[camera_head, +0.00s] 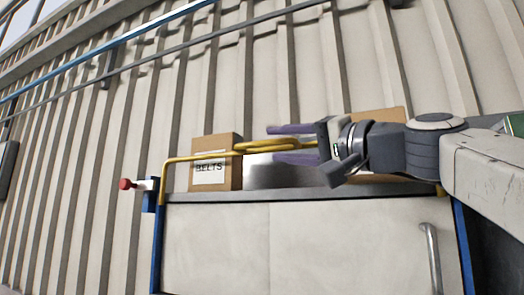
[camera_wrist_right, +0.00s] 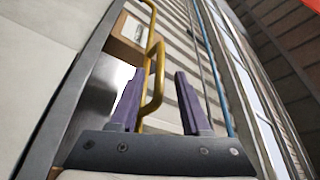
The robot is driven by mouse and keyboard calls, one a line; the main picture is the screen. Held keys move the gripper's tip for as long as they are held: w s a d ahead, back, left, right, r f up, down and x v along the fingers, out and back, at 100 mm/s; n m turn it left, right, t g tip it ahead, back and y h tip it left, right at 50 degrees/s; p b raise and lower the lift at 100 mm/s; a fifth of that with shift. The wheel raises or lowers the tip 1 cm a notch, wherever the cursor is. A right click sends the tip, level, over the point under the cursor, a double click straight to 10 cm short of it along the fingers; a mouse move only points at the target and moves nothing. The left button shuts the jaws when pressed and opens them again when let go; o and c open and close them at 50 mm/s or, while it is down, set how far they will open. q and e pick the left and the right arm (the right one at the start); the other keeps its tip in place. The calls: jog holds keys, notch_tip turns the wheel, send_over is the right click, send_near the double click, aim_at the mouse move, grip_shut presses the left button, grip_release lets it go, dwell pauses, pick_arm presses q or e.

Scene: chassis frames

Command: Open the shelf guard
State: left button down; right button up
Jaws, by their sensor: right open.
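The yellow shelf guard (camera_head: 185,159) is a bar across the front of the shelf, with a loop-shaped handle near its middle. It is lowered across the shelf front, its left end bending down to a blue post with a red knob (camera_head: 125,184). My right gripper (camera_head: 272,144) is open, its purple fingers above and below the guard's loop. In the right wrist view the yellow loop (camera_wrist_right: 158,92) lies between the open fingers (camera_wrist_right: 157,73), closer to the left one. I cannot tell whether they touch. The guard's right end is largely hidden by my right arm. My left gripper is not in view.
A cardboard box labelled BELTS (camera_head: 214,178) and a grey metal box (camera_head: 285,175) stand on the shelf behind the guard. Another cardboard box (camera_head: 378,116) is partly hidden behind my arm. A white cabinet front (camera_head: 300,240) with a metal handle (camera_head: 431,262) is below.

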aim_at(267, 142)
jog(key=p+x, duration=0.1)
jog(key=x, duration=0.1)
jog(key=p+x, duration=0.1)
jog(key=x, duration=0.1)
jog(key=shift+w+a+r, duration=0.2)
jog(key=shift+a+r, duration=0.1)
jog(key=shift+w+a+p, duration=0.45)
jog(key=shift+w+a, duration=0.05)
jog(key=shift+f, duration=0.1)
grip_shut()
dwell(0.6)
